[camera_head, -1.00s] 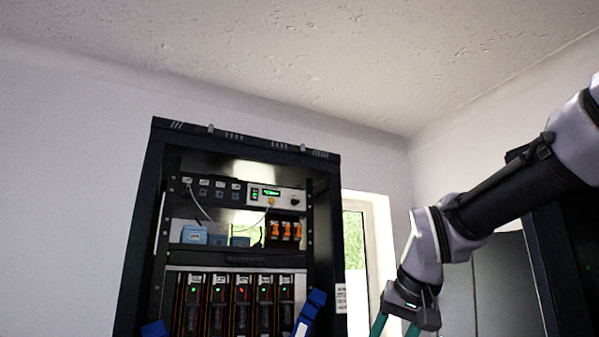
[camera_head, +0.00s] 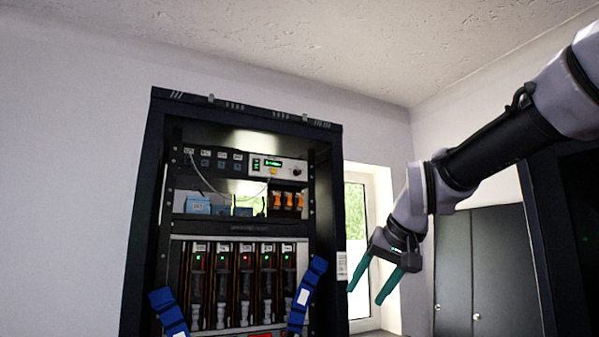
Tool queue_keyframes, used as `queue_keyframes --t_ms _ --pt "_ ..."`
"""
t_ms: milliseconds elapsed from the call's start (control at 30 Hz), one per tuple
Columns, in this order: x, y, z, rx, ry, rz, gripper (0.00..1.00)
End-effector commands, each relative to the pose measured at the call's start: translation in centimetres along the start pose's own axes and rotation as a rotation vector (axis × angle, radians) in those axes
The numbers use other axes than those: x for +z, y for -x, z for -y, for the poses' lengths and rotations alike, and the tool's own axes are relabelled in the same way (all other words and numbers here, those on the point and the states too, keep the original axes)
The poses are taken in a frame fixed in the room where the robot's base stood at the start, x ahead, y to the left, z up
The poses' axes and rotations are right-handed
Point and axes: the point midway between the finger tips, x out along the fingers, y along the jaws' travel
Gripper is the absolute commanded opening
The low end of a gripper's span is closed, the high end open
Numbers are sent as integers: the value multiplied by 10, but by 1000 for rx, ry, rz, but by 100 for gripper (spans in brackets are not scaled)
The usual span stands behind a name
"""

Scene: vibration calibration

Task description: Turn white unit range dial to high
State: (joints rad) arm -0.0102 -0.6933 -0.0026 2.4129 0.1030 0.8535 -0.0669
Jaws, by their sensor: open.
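The white unit (camera_head: 280,167) sits on the top shelf of the dark rack, at its right side. It has a green lit display (camera_head: 272,163), an orange-yellow button and a dark round dial (camera_head: 297,171) near its right end. The dial's setting is too small to read. My gripper (camera_head: 364,297) hangs to the right of the rack, in front of the window, with its two teal fingers spread apart and empty. It is lower than the white unit and apart from it.
The dark rack (camera_head: 147,215) holds blue boxes (camera_head: 197,205), orange switches and several modules with small lights. Two blue handles (camera_head: 168,311) stick out in front of it. Grey cabinets (camera_head: 455,275) and another dark rack stand at the right.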

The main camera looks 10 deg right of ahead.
Motion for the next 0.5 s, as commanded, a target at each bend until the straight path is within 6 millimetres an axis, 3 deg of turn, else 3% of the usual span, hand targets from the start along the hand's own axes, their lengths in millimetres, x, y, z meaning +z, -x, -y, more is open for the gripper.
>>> queue_keyframes --t_ms 200,300,400,500 --pt "-180 21 121 -268 93 -301 60" --pt "-260 35 165 -349 111 -461 60" --pt "-320 46 194 -391 111 -591 60" --pt "-356 54 209 -409 102 -672 60"
